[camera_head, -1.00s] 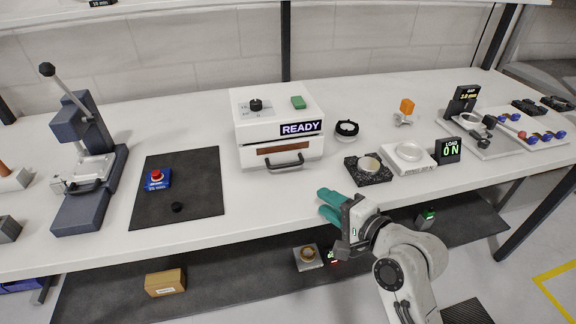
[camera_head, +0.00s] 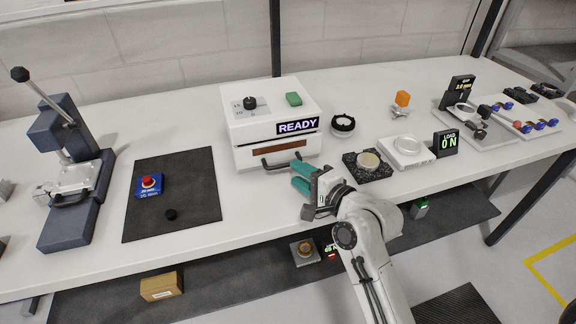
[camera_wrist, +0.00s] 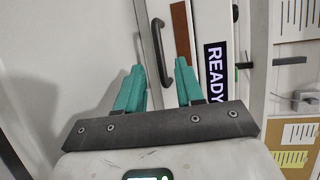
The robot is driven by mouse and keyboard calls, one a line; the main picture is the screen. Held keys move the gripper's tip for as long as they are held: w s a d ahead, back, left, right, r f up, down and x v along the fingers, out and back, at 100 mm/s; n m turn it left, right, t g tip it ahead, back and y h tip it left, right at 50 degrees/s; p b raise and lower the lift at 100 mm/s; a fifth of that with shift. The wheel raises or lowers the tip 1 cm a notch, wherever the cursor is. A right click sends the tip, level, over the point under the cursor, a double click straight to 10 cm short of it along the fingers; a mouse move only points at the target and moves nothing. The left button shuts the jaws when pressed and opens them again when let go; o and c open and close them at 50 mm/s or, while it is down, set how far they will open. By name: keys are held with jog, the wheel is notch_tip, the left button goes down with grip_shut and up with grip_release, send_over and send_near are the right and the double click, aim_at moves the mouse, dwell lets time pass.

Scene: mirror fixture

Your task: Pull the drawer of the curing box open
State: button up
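The white curing box (camera_head: 274,125) stands on the bench with a lit READY display (camera_head: 297,127). Its drawer front is flush with the box and has a dark bar handle (camera_head: 284,161). My gripper (camera_head: 301,177) has teal fingers and is just in front of the handle's right part. In the wrist view the fingers (camera_wrist: 160,82) are spread apart and empty. The handle (camera_wrist: 160,48) lies ahead, between the lines of the two fingers, with its lower end close to the fingertip level. I cannot tell whether they touch it.
A black granite block (camera_head: 371,174) and a white plate (camera_head: 405,152) stand right of my gripper. A black ring (camera_head: 342,125) is beside the box.

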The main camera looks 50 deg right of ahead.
aim_at(286, 166)
jog(key=shift+x, duration=2.35)
grip_shut()
